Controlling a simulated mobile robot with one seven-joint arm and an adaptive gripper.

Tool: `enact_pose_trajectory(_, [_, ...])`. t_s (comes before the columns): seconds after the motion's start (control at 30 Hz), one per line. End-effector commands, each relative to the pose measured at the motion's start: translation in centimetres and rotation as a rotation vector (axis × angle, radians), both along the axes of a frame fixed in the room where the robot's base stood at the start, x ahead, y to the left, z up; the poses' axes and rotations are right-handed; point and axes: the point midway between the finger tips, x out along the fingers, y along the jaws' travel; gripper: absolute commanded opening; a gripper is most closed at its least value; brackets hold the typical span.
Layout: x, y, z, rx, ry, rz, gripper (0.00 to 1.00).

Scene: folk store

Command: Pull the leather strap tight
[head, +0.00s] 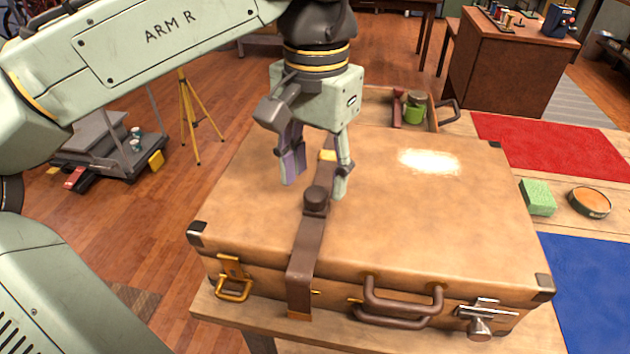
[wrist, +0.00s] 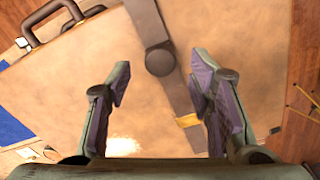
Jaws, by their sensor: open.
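A tan leather suitcase (head: 430,215) lies closed on a wooden table. A dark brown leather strap (head: 304,262) runs over its front edge and across its lid, with a round dark knob (head: 316,199) on it and a yellow band (head: 327,156) farther back. My gripper (head: 315,185) is open above the lid, close to the knob in the picture. In the wrist view the strap (wrist: 147,22) and knob (wrist: 160,60) show ahead of my open fingers (wrist: 158,80), with nothing between the fingertips. The yellow band (wrist: 188,120) shows beside the right finger.
The suitcase has a front handle (head: 400,310), a brass latch (head: 232,280) at left and a metal latch (head: 483,315) at right. A green sponge (head: 538,197) and a round tin (head: 590,202) lie to the right. A tray with a green jar (head: 414,110) stands behind.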

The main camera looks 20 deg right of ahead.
Motion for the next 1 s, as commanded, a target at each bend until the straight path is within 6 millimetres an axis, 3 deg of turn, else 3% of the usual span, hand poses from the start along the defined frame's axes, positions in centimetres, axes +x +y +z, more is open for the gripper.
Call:
enact_pose_trajectory(0.2, [0.0,0.0,-2.4,0.0,0.0,0.0,0.48])
enact_pose_trajectory(0.57, [0.0,0.0,-2.9,-0.002,0.0,-0.001,0.47])
enact_pose_trajectory(1.0, [0.0,0.0,-2.9,-0.002,-0.001,-0.001,0.18])
